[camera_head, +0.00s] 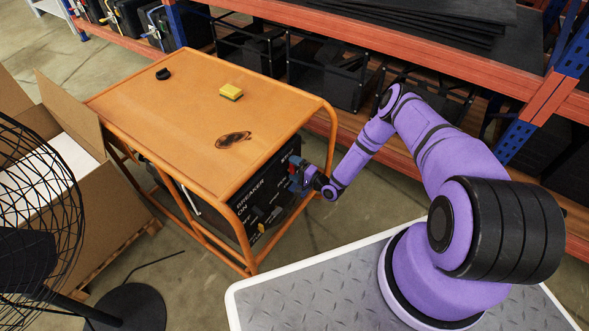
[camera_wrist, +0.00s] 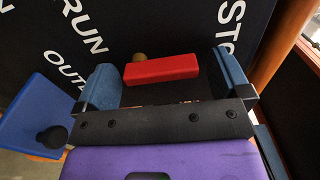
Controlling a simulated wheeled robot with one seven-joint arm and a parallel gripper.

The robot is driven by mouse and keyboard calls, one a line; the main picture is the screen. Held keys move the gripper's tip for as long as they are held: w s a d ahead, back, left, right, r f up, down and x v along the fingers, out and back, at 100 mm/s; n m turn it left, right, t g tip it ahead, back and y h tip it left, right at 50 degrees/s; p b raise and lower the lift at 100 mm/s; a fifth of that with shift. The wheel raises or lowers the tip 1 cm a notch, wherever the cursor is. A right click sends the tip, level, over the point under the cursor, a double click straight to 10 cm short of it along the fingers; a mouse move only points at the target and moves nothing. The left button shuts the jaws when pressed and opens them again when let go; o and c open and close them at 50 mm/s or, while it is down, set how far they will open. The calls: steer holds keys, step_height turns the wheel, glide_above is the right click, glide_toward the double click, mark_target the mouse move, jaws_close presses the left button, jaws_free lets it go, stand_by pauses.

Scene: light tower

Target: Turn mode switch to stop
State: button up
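The orange-framed light tower unit (camera_head: 190,95) has a black front panel (camera_head: 262,190) with white lettering. In the wrist view the panel (camera_wrist: 165,25) shows "RUN" at left and part of "STO" at right. The mode switch, a red bar (camera_wrist: 162,70), lies nearly level between these labels. My gripper (camera_head: 300,178) is at the panel's right part; it hides the switch in the head view. In the wrist view my gripper (camera_wrist: 166,83) is open, with one blue finger on each side of the red bar. The left finger is very close to the bar; contact cannot be told.
A blue box with a black round part (camera_wrist: 50,135) sticks out left of my gripper. A yellow sponge (camera_head: 231,92) and a small black object (camera_head: 163,74) lie on the unit's top. A fan (camera_head: 40,215) and a cardboard box (camera_head: 100,210) stand left. Shelving (camera_head: 440,65) runs behind.

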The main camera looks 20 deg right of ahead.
steer(key=v, duration=1)
steer(key=shift+s+d, duration=0.2)
steer(key=shift+s, duration=0.1)
